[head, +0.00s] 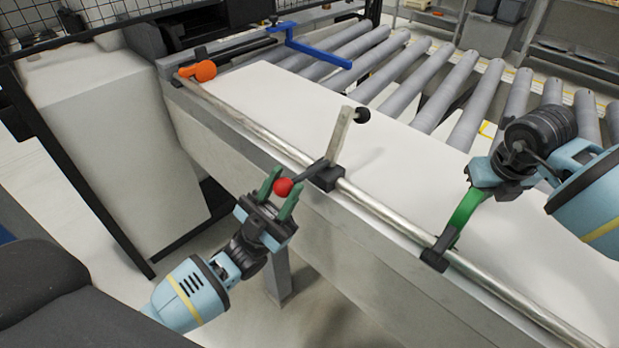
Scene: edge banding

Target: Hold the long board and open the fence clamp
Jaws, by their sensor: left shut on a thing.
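The long white board (290,105) lies flat beside the round metal rail (385,208). The fence clamp (326,176) is a dark block on the rail, with a short pale upright bar (341,136) and a black knob (362,115). A dark lever runs from the block to a red knob (283,187). My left gripper (279,187) has its green fingers on either side of the red knob and is shut on it. My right gripper (450,240) is over the board's near edge by the rail. One green finger shows; its grip is hidden.
Grey rollers (440,82) lie beyond the board. An orange knob (205,71) and a blue bent bar (318,55) are at the far end. A white cabinet (105,135) and a mesh guard stand at left. Open floor shows below my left gripper.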

